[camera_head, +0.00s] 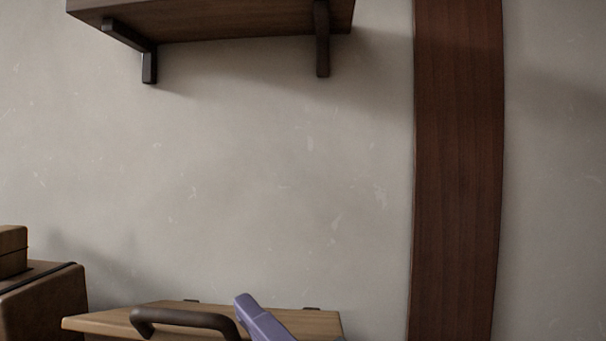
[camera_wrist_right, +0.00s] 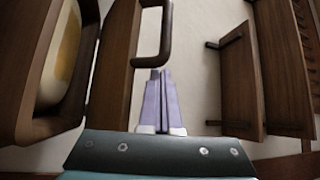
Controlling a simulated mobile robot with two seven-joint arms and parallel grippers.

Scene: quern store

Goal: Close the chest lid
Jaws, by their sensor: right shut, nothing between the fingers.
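The wooden chest lid (camera_head: 100,321) shows at the bottom of the head view, near level, with two dark hinge pieces at its back edge. A dark brown bar handle (camera_head: 185,318) stands up from it. My right gripper (camera_head: 248,304) is shut and empty, its purple fingers by the handle's right end. In the right wrist view the fingertips (camera_wrist_right: 159,76) are close to one end of the handle (camera_wrist_right: 165,38); I cannot tell whether they touch. The lid (camera_wrist_right: 115,65) runs along its left. The chest's front is below the head view. My left gripper is not in view.
A wall shelf (camera_head: 210,22) on dark brackets hangs above. A dark wooden post (camera_head: 458,170) stands at the right. Brown boxes (camera_head: 45,300) are at the lower left. In the wrist view, a wood-rimmed container (camera_wrist_right: 28,75) holds something cream and yellow. The wall between is bare.

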